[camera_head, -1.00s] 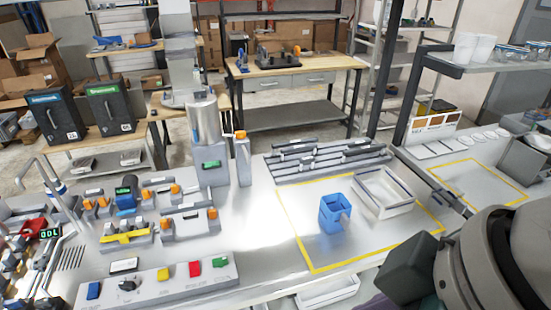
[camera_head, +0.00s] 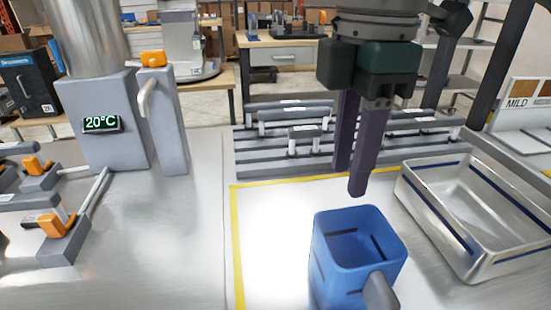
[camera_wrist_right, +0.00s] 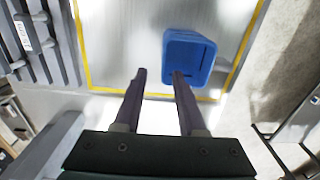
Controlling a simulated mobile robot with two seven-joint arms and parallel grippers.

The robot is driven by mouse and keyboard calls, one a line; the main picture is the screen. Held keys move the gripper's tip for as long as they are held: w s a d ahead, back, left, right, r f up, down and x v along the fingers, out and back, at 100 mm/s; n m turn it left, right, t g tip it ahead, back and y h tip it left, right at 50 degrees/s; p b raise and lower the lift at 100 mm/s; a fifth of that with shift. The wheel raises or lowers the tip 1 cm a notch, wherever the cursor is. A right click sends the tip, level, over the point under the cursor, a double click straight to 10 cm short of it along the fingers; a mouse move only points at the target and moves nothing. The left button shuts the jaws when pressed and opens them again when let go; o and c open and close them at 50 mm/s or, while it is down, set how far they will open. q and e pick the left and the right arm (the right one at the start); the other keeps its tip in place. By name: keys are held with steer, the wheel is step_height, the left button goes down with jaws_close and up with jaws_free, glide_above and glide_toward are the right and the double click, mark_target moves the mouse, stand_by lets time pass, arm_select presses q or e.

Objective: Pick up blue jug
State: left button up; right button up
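The blue jug (camera_head: 338,272) stands upright on the metal bench inside the yellow outline, its open top showing and its grey handle (camera_head: 380,292) toward the lower right. My right gripper (camera_head: 350,180) points down, with its two dark fingers behind and above the jug in the head view. In the right wrist view the fingers (camera_wrist_right: 159,74) are apart with nothing between them, and the jug (camera_wrist_right: 187,58) is beyond the right fingertip. The gripper is not around the jug. My left gripper is in neither view.
A grey tray (camera_head: 485,250) stands right of the jug. A grey slotted rack (camera_head: 270,155) lies behind the yellow outline (camera_head: 236,245). A dispenser (camera_head: 95,120) showing 20°C stands at left.

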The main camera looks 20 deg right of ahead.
glide_above(341, 227)
step_height(341, 227, down, 4)
steer(key=shift+w+a+f, duration=0.1)
steer(key=shift+w+f, duration=0.05)
steer(key=shift+f, duration=0.1)
step_height(341, 227, down, 5)
steer(key=shift+f, duration=0.15)
jaws_close()
stand_by(1.3)
